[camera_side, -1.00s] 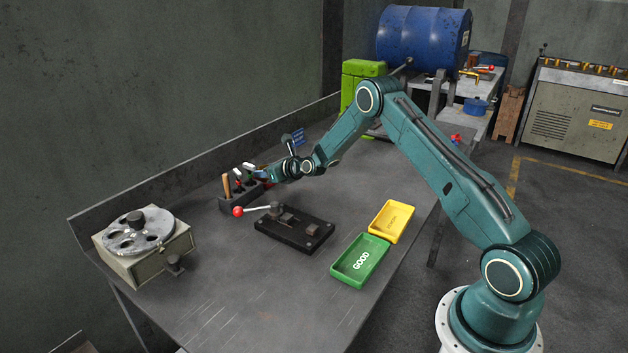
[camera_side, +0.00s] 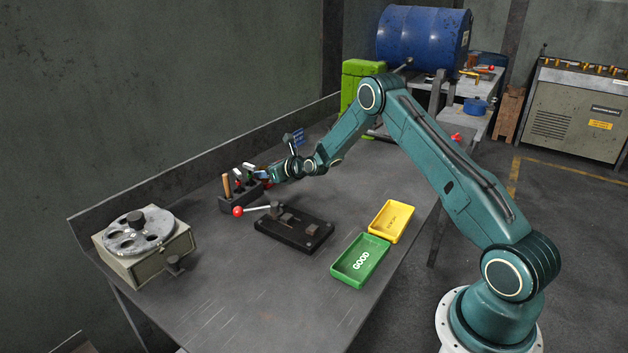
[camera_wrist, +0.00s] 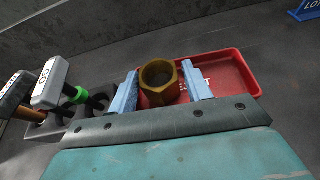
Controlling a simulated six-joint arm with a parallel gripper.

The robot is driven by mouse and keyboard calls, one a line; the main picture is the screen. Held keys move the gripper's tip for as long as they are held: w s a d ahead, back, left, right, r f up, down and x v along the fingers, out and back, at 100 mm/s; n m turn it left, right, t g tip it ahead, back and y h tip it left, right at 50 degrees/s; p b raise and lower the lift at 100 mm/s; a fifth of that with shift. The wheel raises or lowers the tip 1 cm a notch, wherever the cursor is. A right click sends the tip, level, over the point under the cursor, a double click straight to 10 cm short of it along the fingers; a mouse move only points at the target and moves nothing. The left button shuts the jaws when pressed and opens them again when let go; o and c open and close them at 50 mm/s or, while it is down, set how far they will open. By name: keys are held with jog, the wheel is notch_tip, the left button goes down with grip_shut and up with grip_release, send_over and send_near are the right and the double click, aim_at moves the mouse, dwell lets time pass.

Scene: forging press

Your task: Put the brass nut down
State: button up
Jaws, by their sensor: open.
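The brass nut (camera_wrist: 157,88) shows in the wrist view, its hexagonal body and round hole facing the camera. It sits between the two blue fingers of my gripper (camera_wrist: 162,90), with a narrow gap visible at the right finger. A red tray (camera_wrist: 241,75) with partly hidden lettering lies behind and below the nut. I cannot tell whether the nut rests on the tray floor. In the side view my gripper (camera_side: 262,172) is low over the bench near the tool holder, and the nut and red tray are hidden there.
A dark tool holder (camera_side: 238,199) with upright tools stands close to my gripper. A black fixture (camera_side: 294,231) with a red-knobbed lever, a green GOOD tray (camera_side: 360,262) and a yellow tray (camera_side: 391,222) lie nearer. A box with a round disc (camera_side: 139,235) stands left.

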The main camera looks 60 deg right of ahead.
jog(key=shift+v, duration=5.65)
jog(key=shift+a+r+n, duration=0.2)
jog(key=shift+r+n, duration=0.1)
jog(key=shift+r, duration=0.05)
jog(key=s+a+r+n+g+y, duration=0.1)
jog(key=s+a+r+n+g, duration=0.1)
jog(key=s+a+r+n, duration=0.55)
jog(key=s+a+r+n+g+y, duration=0.15)
jog(key=s+a+r+n, duration=0.35)
jog(key=a+r+n, duration=0.55)
jog(key=s+a+n+g+h, duration=0.1)
jog(key=s+n+g, duration=0.3)
jog(key=s+n, duration=1.4)
jog(key=s+a, duration=0.1)
jog(key=s, duration=0.7)
jog(key=shift+s+r, duration=0.35)
jog(key=shift+r, duration=0.05)
jog(key=shift+h, duration=0.25)
